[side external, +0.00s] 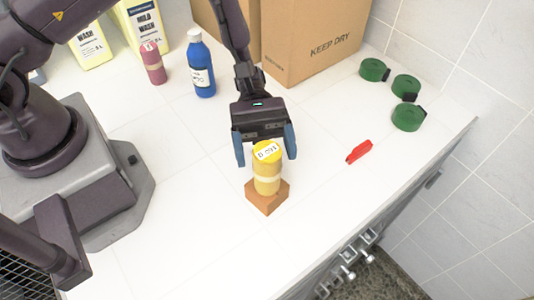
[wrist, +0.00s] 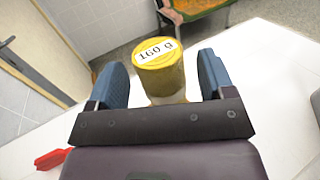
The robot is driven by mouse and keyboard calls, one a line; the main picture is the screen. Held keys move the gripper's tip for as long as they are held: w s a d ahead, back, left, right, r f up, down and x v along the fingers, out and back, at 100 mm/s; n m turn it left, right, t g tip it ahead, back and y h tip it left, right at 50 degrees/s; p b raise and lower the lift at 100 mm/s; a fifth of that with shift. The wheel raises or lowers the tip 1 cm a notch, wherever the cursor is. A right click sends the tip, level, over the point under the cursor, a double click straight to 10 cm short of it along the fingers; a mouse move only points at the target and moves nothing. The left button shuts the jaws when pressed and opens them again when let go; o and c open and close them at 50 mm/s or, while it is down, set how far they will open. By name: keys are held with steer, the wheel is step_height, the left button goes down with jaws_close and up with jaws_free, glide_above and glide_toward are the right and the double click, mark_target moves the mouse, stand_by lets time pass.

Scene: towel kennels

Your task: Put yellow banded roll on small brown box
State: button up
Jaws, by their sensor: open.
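The yellow banded roll (side external: 267,172) stands upright on the small brown box (side external: 267,200) in the side external view. It has a pale band and a white label on its top. In the wrist view the roll (wrist: 160,70) stands between and beyond the blue fingers, and the box is hidden there. My gripper (side external: 266,158) is open just above and behind the roll, one blue finger on each side with gaps showing. The gripper also shows in the wrist view (wrist: 164,80).
A red clip-like object (side external: 359,151) lies on the white counter to the right. Several green rolls (side external: 408,117) lie at the back right. The front counter is clear.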

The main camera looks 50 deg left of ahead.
steer(key=v, duration=1)
steer(key=s+a+r+m+t+y, duration=0.3)
steer(key=s+r+m+t+y, duration=0.1)
steer(key=r, duration=0.4)
steer(key=s+a+r+m+t+y, duration=0.4)
steer(key=s+r+t+y, duration=0.1)
steer(key=r, duration=0.3)
steer(key=s+a+r+m+t+y, duration=0.3)
steer(key=s+r+m+t+y, duration=0.1)
steer(key=r+y, duration=0.3)
steer(key=shift+s+a+r+m+t, duration=0.15)
steer(key=shift+s+r+m+t, duration=0.15)
steer(key=shift+r+t, duration=0.15)
